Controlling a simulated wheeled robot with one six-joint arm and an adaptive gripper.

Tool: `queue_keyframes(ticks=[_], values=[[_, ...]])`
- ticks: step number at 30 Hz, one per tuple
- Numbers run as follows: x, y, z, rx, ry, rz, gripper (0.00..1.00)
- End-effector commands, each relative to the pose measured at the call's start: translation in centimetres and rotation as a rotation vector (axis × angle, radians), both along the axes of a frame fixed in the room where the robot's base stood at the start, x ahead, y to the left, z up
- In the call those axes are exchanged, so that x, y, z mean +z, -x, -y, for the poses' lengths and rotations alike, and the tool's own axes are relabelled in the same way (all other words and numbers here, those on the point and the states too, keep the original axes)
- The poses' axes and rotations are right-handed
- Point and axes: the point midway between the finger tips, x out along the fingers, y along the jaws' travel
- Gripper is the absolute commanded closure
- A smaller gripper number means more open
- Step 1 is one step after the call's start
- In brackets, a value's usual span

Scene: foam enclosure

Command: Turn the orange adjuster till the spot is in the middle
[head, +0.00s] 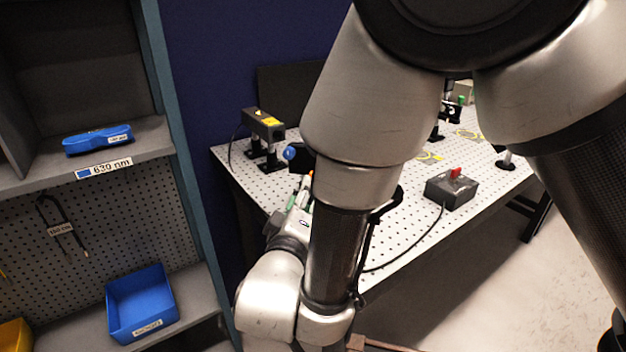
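My gripper (303,190) is over the left part of the perforated optical table, mostly hidden behind my own arm. Its fingers are too small and covered to tell whether they are open or shut. Small orange and green patches show beside it, but I cannot tell whether either is the orange adjuster. A round blue part (290,153) shows just above the gripper, at the arm's edge. The light spot is not visible. A black laser box (263,124) with a yellow label stands on posts at the table's back left.
The perforated table (405,235) also bears a dark box with a red switch (452,188) and a cable. A shelf unit (180,130) at left holds a blue case (97,140) and a blue bin (141,303).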

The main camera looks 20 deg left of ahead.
Motion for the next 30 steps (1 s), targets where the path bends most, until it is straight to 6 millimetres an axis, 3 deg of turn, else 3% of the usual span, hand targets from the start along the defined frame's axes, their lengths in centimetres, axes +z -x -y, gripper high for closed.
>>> queue_keyframes(ticks=[5, 18, 29, 30], values=[[0.0, -0.7, 0.0, -0.002, -0.099, -0.008, 0.56], [0.0, -7.2, -0.5, -0.002, -0.098, -0.008, 0.56], [0.0, -7.8, -0.6, 0.000, -0.097, -0.008, 0.56], [0.0, -7.8, -0.6, 0.000, -0.097, -0.008, 0.63]])
